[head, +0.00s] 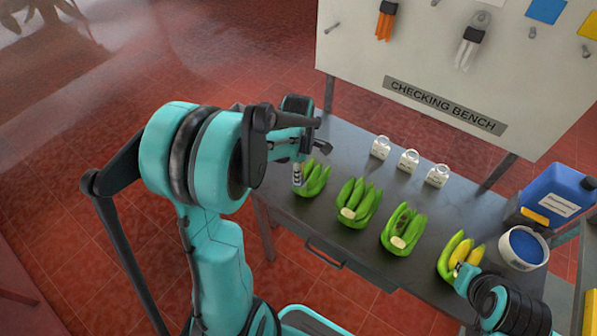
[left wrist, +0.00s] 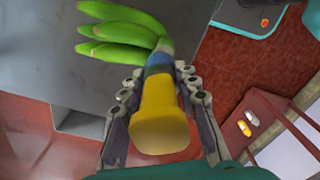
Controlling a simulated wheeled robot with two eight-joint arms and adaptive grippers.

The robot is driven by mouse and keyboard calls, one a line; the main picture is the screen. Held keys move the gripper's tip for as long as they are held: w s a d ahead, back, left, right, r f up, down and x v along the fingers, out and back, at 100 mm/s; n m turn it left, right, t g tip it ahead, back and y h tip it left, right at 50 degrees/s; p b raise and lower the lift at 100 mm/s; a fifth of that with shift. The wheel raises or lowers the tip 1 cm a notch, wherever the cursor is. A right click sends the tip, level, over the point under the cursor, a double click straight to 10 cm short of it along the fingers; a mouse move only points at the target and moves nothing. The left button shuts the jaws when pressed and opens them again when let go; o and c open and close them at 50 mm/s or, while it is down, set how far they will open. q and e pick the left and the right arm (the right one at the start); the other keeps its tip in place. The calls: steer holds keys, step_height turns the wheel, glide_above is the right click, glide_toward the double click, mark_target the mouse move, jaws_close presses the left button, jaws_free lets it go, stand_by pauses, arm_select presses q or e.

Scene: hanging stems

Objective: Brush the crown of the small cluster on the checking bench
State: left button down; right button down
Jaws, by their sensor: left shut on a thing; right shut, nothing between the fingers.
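My left gripper (head: 302,152) is shut on a brush (left wrist: 160,118) with a yellow handle and a blue band, held end-down. The small cluster (head: 316,178) of green bananas lies at the left end of the grey checking bench (head: 345,150). It also shows in the left wrist view (left wrist: 118,28). The brush's far end is at the cluster's crown; I cannot tell if it touches. The brush hides most of the crown.
Two more green clusters (head: 358,203) (head: 403,231) and one partly yellow cluster (head: 461,252) lie along the bench. Three small jars (head: 408,160) stand behind them. A sign board (head: 450,70) rises behind.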

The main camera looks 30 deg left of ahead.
arm_select(q)
steer(key=shift+d, duration=0.95)
steer(key=shift+a, duration=0.15)
steer(key=shift+a, duration=0.95)
steer(key=shift+d, duration=0.1)
steer(key=shift+d, duration=1.05)
step_height(320, 180, up, 9)
steer(key=p, duration=0.6)
